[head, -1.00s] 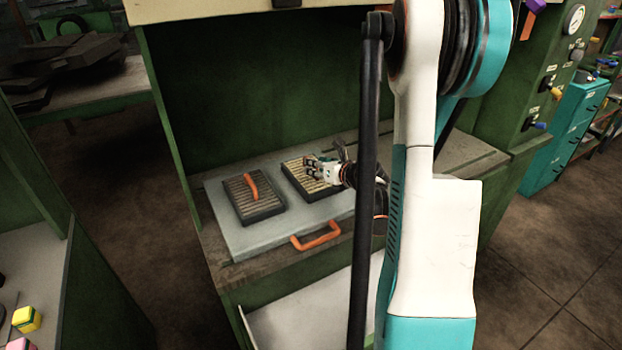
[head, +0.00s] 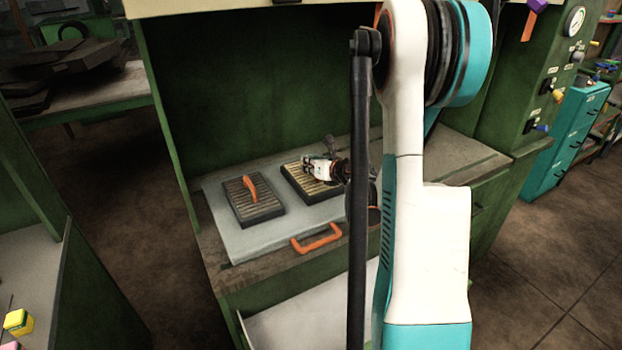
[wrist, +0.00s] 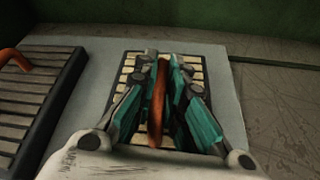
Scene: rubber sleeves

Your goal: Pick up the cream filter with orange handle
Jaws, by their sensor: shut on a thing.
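The cream filter (head: 296,177) is a flat dark-framed block with cream slats, lying on the right part of a grey plate. It also shows in the wrist view (wrist: 128,72). Its orange handle (wrist: 157,105) stands between my gripper's fingers. My gripper (head: 307,163) is over the filter, and in the wrist view its teal-padded fingers (wrist: 160,85) are shut on the handle. The fingers and wrist hide part of the filter. The filter appears to lie flat on the plate; I cannot tell whether it is lifted at all.
A second, darker filter (head: 252,206) with an orange handle (head: 250,189) lies to the left. The grey plate (head: 222,226) has an orange front handle (head: 316,239) and rests on a green-walled bench. Green walls stand behind and at the left.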

